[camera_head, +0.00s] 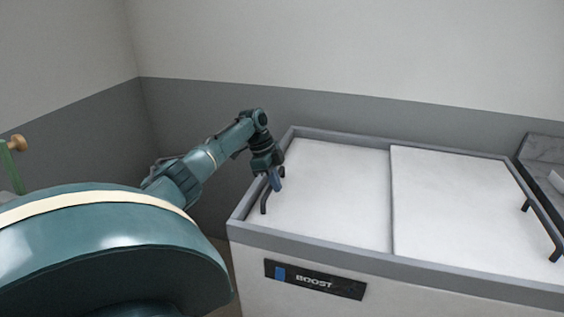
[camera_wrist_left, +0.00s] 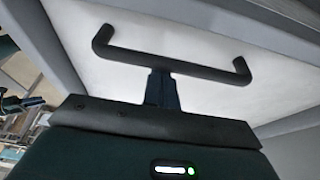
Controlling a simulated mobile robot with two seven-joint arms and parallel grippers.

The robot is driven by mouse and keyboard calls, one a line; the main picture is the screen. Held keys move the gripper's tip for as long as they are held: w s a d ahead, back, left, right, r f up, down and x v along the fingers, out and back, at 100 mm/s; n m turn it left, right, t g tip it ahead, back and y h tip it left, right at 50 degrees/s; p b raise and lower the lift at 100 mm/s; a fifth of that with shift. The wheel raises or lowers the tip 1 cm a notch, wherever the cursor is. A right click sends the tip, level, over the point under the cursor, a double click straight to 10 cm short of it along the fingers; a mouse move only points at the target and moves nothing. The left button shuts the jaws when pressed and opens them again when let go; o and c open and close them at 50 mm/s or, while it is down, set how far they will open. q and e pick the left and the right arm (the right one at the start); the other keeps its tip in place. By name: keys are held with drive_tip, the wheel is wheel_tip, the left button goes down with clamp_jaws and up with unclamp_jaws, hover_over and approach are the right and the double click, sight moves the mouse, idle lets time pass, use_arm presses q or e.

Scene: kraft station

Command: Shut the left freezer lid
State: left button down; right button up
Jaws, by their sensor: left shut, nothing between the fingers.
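The chest freezer (camera_head: 245,231) has a grey rim and two white sliding lids. The left lid (camera_head: 335,190) covers the left half and meets the right lid (camera_head: 460,210) at the middle seam, with no gap visible. A black handle (camera_head: 264,202) stands at the left end of the left lid. My left gripper (camera_head: 277,183) points down at that handle, its fingers shut and empty. In the left wrist view the handle (camera_wrist_left: 170,62) runs across just beyond the fingertips (camera_wrist_left: 161,80); I cannot tell whether they touch it. My right gripper is not in view.
A black handle (camera_head: 556,247) stands at the right end of the right lid. A grey marble-like surface (camera_head: 545,160) adjoins the freezer at the right. Walls stand behind and left. A green post with a wooden knob (camera_head: 16,143) is at the far left.

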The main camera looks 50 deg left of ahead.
use_arm(q)
drive_tip(key=shift+s+a, duration=0.2)
drive_tip(key=shift+a, duration=0.1)
